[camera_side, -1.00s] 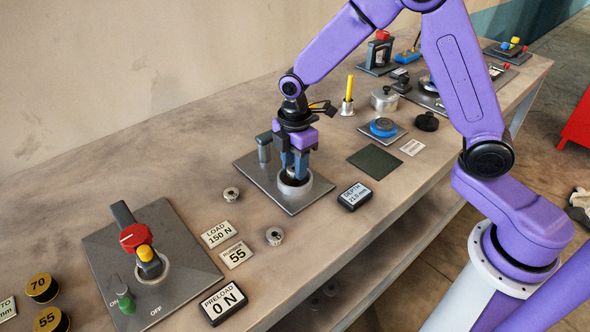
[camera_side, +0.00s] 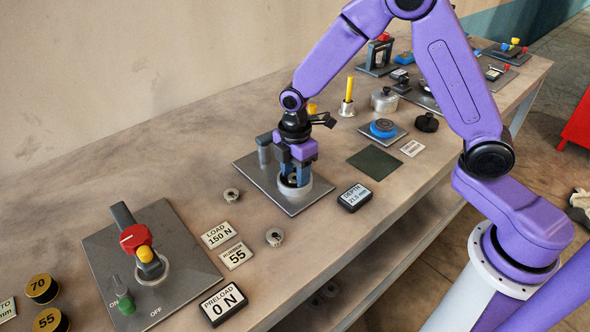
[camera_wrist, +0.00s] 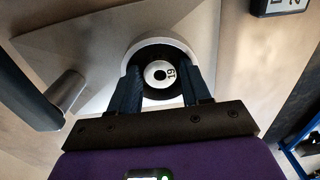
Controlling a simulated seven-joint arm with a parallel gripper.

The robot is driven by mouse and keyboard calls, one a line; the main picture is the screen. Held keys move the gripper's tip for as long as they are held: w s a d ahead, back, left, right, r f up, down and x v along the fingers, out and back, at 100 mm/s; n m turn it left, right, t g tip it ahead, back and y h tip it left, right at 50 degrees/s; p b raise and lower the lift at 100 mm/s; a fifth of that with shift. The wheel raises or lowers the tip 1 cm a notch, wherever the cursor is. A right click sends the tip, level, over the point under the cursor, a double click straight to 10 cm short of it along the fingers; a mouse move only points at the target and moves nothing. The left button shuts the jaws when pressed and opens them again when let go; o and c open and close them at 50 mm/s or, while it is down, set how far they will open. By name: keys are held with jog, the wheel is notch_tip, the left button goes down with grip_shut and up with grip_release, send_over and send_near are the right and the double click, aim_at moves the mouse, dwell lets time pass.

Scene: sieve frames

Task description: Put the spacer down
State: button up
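The spacer seems to be the small pale round piece marked with a number, perhaps 19 or 61 (camera_wrist: 160,74), deep inside a light ring-shaped seat (camera_wrist: 152,44). Dark space surrounds it. In the side view the seat (camera_side: 322,187) stands on a grey plate (camera_side: 293,207), and the spacer is hidden. My gripper (camera_side: 296,181) points down with its fingertips inside the seat. In the wrist view the fingers of my gripper (camera_wrist: 161,82) are apart, one on each side of the pale piece, with a visible gap to it.
A grey post (camera_side: 264,149) stands close left of my gripper. A depth display (camera_side: 354,197) lies to the right of the plate. Two small slotted metal pieces (camera_side: 232,195) (camera_side: 275,237) lie in front. A lever panel (camera_side: 190,260) is at front left.

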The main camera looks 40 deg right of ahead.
aim_at(295, 177)
notch_tip(295, 177, up, 12)
jog(key=shift+r, duration=0.25)
dwell(0.3)
jog(key=s+d+m, duration=0.2)
jog(key=s+d, duration=0.2)
jog(key=s, duration=1)
jog(key=s+d+m, duration=0.3)
jog(key=s, duration=1.1)
jog(key=shift+s+d, duration=0.35)
